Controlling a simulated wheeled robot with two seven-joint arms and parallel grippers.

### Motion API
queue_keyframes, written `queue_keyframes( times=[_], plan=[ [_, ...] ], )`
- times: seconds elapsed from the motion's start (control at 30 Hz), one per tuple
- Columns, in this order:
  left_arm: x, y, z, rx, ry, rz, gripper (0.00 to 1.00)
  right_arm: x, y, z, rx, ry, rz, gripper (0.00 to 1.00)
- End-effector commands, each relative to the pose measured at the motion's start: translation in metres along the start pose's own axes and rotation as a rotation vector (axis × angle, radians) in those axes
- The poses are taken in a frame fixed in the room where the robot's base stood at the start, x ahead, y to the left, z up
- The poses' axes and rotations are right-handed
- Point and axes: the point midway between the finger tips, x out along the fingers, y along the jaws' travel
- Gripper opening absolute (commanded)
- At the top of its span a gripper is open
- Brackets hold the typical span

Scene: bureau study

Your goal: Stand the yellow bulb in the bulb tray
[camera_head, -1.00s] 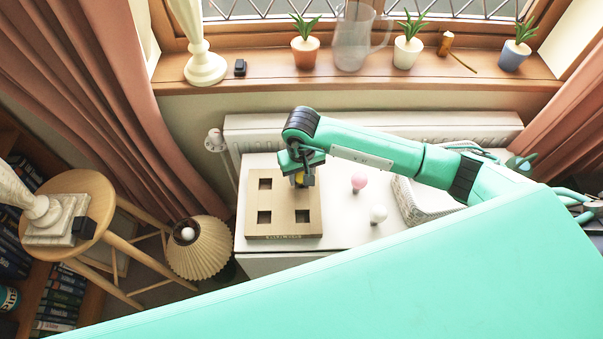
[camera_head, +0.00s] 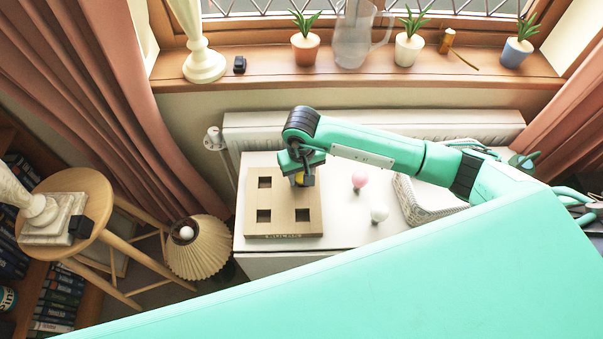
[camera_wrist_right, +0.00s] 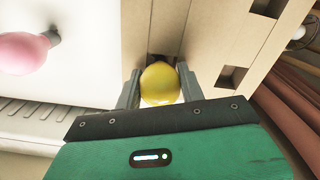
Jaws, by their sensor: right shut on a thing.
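The yellow bulb (camera_wrist_right: 160,84) sits between the two fingers of my right gripper (camera_wrist_right: 160,88), which is shut on it. In the head view my right gripper (camera_head: 301,178) is over the back right part of the bulb tray (camera_head: 283,230), a tan block with square holes. A little yellow of the bulb shows there. In the wrist view a dark square hole lies right beyond the bulb, and the tray (camera_wrist_right: 205,42) spreads to the right. I cannot tell how far the bulb's base is in the hole. My left gripper is not in view.
A pink bulb (camera_head: 359,180) and a white bulb (camera_head: 379,214) stand on the white table (camera_head: 345,235) right of the tray. A white basket (camera_head: 420,205) is further right. A stool (camera_head: 95,190) and a pleated lampshade (camera_head: 198,250) are left of the table.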

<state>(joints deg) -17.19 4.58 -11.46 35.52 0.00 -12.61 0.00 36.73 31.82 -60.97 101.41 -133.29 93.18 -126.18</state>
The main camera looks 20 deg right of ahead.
Motion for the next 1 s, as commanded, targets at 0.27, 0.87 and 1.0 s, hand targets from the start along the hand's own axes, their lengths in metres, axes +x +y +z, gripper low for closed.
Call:
queue_keyframes(
  times=[0.27,0.87,1.0],
  plan=[
    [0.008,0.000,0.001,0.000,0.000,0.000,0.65,0.006,0.000,0.000,0.000,0.000,0.000,0.20],
    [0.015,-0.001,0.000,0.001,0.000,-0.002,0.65,0.012,0.000,0.000,0.000,-0.001,0.000,0.65],
    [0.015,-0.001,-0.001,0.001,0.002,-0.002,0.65,0.012,0.000,0.000,0.000,-0.001,0.000,0.65]
  ],
)
